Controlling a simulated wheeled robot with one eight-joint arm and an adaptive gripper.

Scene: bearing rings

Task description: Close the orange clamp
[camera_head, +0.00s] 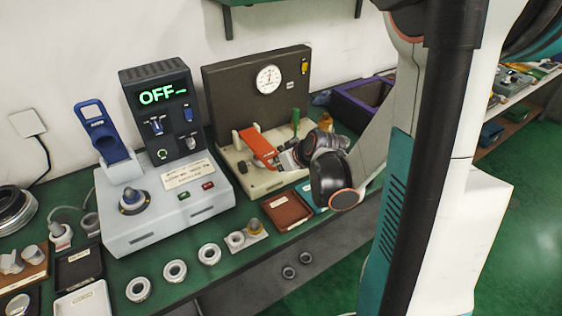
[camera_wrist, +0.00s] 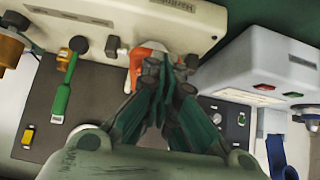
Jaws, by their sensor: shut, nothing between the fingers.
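The orange clamp (camera_head: 257,144) is on the cream base of the dark-backed gauge station, its flat orange arm slanting down toward the right. My gripper (camera_head: 283,160) is at the lower right end of this arm, with its fingers together. In the wrist view, my gripper (camera_wrist: 165,72) is shut and empty, and it partly covers the orange clamp (camera_wrist: 138,62). Orange shows on the left of the fingertips. I cannot tell whether the fingers touch the clamp, or how far the clamp is closed.
The gauge station (camera_head: 225,95) has a green-handled lever (camera_head: 295,118) close to my gripper. A grey control box (camera_head: 165,205) with an OFF display stands to the left. A brown tray (camera_head: 286,211) lies in front. Several rings lie along the bench's front edge.

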